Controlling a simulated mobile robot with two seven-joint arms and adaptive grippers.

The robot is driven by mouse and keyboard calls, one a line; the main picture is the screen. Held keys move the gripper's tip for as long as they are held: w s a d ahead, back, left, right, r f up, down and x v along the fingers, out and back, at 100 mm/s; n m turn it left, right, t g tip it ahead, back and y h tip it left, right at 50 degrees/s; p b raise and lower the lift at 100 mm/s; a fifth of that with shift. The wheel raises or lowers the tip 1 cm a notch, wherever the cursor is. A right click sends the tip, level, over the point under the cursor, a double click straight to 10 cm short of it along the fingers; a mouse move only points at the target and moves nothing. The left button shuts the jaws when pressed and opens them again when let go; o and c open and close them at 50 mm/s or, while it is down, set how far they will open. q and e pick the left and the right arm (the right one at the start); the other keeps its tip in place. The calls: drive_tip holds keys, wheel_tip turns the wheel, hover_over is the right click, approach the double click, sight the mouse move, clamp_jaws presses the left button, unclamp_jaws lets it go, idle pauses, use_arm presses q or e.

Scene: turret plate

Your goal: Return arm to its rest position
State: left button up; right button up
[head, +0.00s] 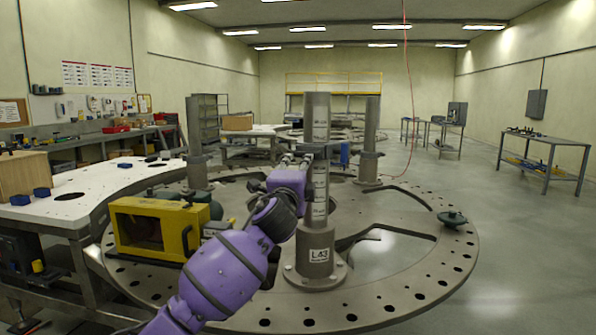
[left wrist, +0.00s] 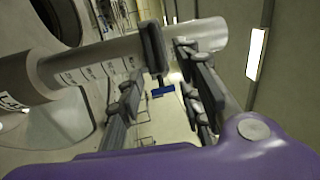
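My purple left arm (head: 230,265) reaches up from the bottom of the head view, over the large round turret plate (head: 420,285). My left gripper (head: 303,155) is at the upper part of the near grey post (head: 318,215), which stands upright in a base labelled L43. In the left wrist view the fingers of the left gripper (left wrist: 170,48) stand apart, with a gap between them. The post (left wrist: 95,65) runs sideways there, partly covered by the fingers; whether they touch it I cannot tell. My right gripper is not in view.
Two more posts stand behind, at left (head: 195,145) and right (head: 371,135). A white-topped table (head: 100,185) is at left. Open floor lies at right.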

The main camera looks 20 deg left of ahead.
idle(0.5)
